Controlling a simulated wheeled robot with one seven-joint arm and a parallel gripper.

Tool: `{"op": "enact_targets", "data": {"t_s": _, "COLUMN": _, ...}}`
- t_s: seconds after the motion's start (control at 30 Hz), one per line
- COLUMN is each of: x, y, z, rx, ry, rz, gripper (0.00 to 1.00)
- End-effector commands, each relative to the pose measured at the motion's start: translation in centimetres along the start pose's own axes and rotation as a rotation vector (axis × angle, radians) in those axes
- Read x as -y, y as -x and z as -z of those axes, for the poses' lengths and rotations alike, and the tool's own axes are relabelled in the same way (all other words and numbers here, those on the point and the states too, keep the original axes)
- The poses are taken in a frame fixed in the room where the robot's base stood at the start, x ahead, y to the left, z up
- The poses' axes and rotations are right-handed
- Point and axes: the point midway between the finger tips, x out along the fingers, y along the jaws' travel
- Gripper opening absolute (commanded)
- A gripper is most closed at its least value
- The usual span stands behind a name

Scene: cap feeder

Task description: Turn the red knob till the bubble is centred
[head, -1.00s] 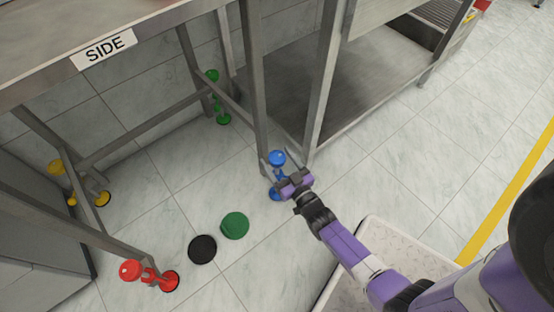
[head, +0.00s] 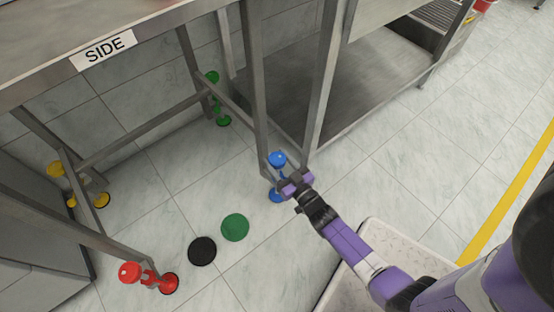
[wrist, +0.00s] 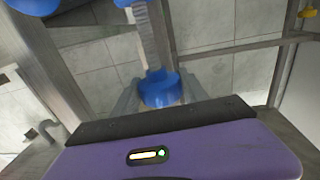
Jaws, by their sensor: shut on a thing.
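The red knob (head: 130,271) stands by the near table leg at the lower left of the head view, with a red foot (head: 168,283) beside it. My gripper (head: 284,186) is far from it, at the blue leg fitting. In the wrist view my gripper (wrist: 160,97) has its grey fingers on either side of a blue round part (wrist: 158,86) at the end of a threaded rod, and is shut on it. The blue knob (head: 277,158) sits above the fingers in the head view, and a blue foot (head: 276,196) below. No bubble can be made out.
A green fitting (head: 213,78) and a yellow fitting (head: 56,168) are at the other table legs. A black disc (head: 202,250) and a green disc (head: 235,227) lie on the tiled floor. Metal table legs and crossbars crowd the space around my gripper.

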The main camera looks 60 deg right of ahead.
Motion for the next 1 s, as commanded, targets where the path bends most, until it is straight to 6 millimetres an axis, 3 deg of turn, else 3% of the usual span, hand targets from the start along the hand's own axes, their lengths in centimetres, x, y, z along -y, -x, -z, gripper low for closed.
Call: {"op": "enact_targets", "data": {"t_s": 1.0, "x": 0.00, "y": 0.13, "z": -0.30, "rx": 0.003, "ry": -0.001, "rz": 0.417, "gripper": 0.11}}
